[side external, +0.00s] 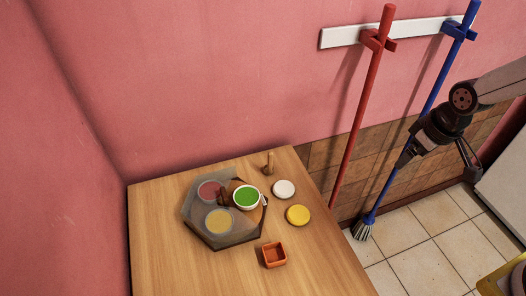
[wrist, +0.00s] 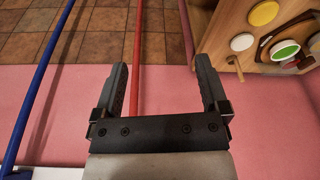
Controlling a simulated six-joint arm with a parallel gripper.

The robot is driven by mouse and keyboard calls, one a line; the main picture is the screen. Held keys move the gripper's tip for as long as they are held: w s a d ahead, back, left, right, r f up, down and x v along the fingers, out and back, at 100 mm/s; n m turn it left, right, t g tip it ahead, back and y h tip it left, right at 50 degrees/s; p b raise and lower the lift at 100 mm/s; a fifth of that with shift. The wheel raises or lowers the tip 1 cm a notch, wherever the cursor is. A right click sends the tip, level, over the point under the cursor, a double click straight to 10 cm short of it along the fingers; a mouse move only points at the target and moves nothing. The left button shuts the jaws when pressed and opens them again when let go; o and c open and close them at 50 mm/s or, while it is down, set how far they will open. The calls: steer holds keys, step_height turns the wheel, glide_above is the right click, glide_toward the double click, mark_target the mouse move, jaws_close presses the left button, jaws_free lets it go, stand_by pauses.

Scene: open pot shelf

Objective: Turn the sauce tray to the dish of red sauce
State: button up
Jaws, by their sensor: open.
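The sauce tray (side external: 206,236) is a dark, many-sided tray on the wooden table. A dish of red sauce (side external: 209,190) is at its back left and a dish of yellow sauce (side external: 218,222) at its front; both look dulled, as if under a greyish see-through cover. A dish of green sauce (side external: 246,197) shows bright at the right, in a brown part. The green dish also shows in the wrist view (wrist: 285,50), with the tray mostly cut off. My gripper (wrist: 160,68) is open and empty, in the air well right of the table in the side view.
A wooden peg (side external: 269,164), a white disc (side external: 284,189), a yellow disc (side external: 298,215) and an orange square box (side external: 274,256) stand around the tray. A red pole (side external: 361,110) and a blue broom (side external: 427,105) hang on the wall between table and gripper.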

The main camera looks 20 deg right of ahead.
steer(key=w+a+n+y, duration=0.1)
steer(key=w+a+n, duration=0.3)
steer(key=w+a, duration=0.25)
steer(key=n+g+y, duration=0.3)
steer(key=n, duration=0.9)
glide_toward(224, 193)
steer(key=f, duration=0.1)
steer(key=shift+s+a+f, duration=0.1)
steer(key=shift+a+f, duration=0.05)
steer(key=shift+a, duration=0.05)
steer(key=shift+x, duration=3.85)
jaws_close()
